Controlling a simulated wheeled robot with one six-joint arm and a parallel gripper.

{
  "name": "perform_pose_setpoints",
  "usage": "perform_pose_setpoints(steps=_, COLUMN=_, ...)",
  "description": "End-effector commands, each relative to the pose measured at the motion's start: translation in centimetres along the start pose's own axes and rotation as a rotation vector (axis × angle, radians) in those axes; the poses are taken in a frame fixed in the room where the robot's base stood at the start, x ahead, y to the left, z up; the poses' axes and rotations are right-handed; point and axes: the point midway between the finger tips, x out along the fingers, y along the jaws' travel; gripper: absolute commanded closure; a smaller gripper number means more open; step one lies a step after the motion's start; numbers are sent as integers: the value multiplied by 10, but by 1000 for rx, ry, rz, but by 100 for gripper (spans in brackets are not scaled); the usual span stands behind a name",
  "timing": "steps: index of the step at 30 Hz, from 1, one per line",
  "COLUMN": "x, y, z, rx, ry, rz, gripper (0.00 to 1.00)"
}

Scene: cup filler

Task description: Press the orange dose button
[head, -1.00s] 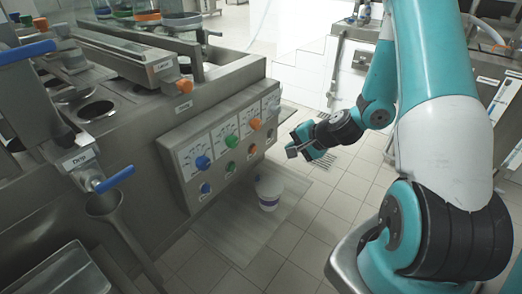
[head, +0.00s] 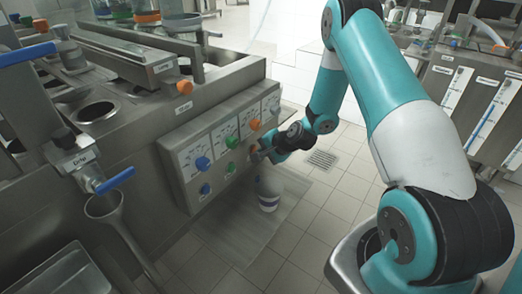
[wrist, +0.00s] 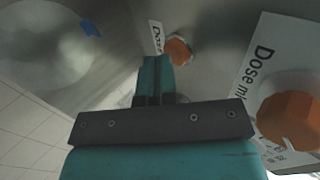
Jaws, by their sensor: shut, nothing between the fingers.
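The orange dose button (wrist: 178,51) shows in the wrist view, low on the steel panel beside a white label. In the head view my gripper hides most or all of it. My gripper (wrist: 155,62) is shut and empty, its fingertips close beside the button in the wrist view. I cannot tell whether they touch it. In the head view my gripper (head: 256,154) is at the panel, below the larger orange knob (head: 255,125). That knob also shows at the right of the wrist view (wrist: 291,120), on a dose scale.
The panel also has a blue knob (head: 202,163), a green knob (head: 231,142) and smaller buttons below them. A white bucket (head: 269,194) stands on the floor mat beneath my gripper. Tiled floor is open to the right of the bucket.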

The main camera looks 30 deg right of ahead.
Motion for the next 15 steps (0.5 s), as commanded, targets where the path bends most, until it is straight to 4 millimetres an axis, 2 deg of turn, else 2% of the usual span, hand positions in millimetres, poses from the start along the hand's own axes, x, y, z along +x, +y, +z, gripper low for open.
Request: perform_pose_setpoints(steps=15, x=8, y=-7, z=0, rx=-2, ry=0, rz=0, gripper=100)
